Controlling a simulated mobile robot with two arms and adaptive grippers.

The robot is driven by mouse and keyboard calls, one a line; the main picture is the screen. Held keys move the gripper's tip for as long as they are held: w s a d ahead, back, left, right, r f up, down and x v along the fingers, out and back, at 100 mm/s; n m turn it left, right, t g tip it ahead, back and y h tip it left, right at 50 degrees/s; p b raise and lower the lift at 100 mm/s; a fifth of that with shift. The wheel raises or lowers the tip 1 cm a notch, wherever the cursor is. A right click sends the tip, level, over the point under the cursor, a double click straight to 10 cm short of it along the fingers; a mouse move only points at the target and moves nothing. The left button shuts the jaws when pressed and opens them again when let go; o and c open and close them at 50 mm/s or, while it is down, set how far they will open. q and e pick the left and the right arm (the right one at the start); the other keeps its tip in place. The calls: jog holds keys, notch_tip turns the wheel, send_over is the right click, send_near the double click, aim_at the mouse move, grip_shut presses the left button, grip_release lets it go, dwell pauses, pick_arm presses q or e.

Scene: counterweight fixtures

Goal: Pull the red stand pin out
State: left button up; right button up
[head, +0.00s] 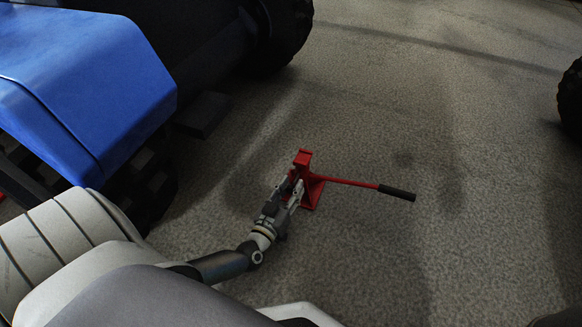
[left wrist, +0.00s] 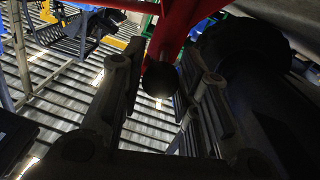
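The red stand (head: 311,190) is on the floor in the middle of the head view, with a red lever ending in a black grip (head: 396,193) pointing right. My left gripper (head: 291,190) is at the stand's left side. In the left wrist view the red stand (left wrist: 174,32) shows beyond the fingers. A round black knob (left wrist: 160,78), seemingly the pin's end, sits between the two open fingers of the left gripper (left wrist: 165,90). A gap shows between the knob and the left finger; contact on the right is unclear. The pin's shaft is hidden. My right gripper is not in view.
A blue vehicle body (head: 85,80) with dark parts fills the upper left. A large black tyre (head: 275,40) stands at the top and another (head: 571,98) at the right edge. The concrete floor (head: 480,220) right of the stand is clear.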

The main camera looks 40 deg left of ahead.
pick_arm(q)
jog(key=shift+o, duration=1.3)
jog(key=s+d, duration=0.1)
jog(key=s, duration=1.1)
jog(key=shift+d, duration=0.4)
